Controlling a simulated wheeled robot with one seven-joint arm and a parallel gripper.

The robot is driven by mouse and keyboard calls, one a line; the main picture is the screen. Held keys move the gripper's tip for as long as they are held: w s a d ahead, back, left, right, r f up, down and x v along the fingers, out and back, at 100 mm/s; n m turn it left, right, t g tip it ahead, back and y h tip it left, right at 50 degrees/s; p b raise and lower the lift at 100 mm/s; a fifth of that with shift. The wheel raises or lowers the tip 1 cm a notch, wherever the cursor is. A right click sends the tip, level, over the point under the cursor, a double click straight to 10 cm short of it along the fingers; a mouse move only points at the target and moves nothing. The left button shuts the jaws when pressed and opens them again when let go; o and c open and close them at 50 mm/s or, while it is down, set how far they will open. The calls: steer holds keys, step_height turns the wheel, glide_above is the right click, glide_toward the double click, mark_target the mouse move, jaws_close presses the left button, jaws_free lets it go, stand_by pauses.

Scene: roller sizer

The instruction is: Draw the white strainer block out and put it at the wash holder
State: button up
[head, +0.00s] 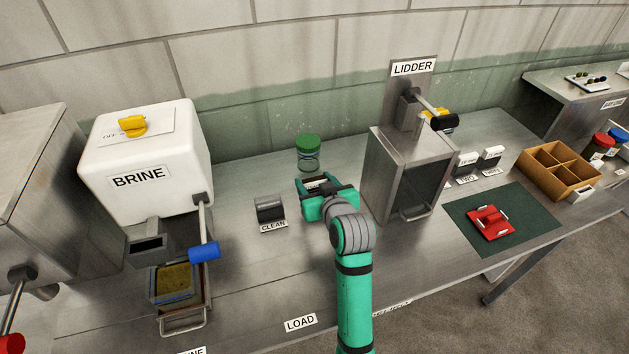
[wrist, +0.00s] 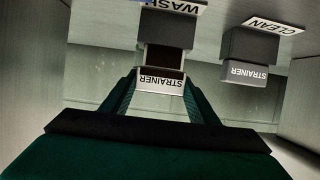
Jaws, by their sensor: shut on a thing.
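The white strainer block (wrist: 160,80) sits between my gripper's fingers in the wrist view, its STRAINER label upside down. My gripper (wrist: 162,96) is shut on it. A dark brown part shows between its white face and the grey wash holder (wrist: 168,27), which bears a WASH label. The block is lined up with that holder; I cannot tell how deep it sits. In the head view my gripper (head: 320,187) is at the back middle of the bench, and hides most of the block and holder. A greyer strainer block (wrist: 245,73) is at the clean holder (wrist: 250,45).
The clean holder (head: 270,208) stands left of my gripper in the head view. A green-lidded jar (head: 308,153) is just behind. The lidder (head: 410,170) stands close on the right, the brine box (head: 148,165) farther left. The bench before LOAD (head: 300,323) is clear.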

steer(key=shift+w+f, duration=0.1)
steer(key=shift+f, duration=1.35)
steer(key=o, duration=1.1)
steer(key=shift+d, duration=0.15)
steer(key=v, duration=1.1)
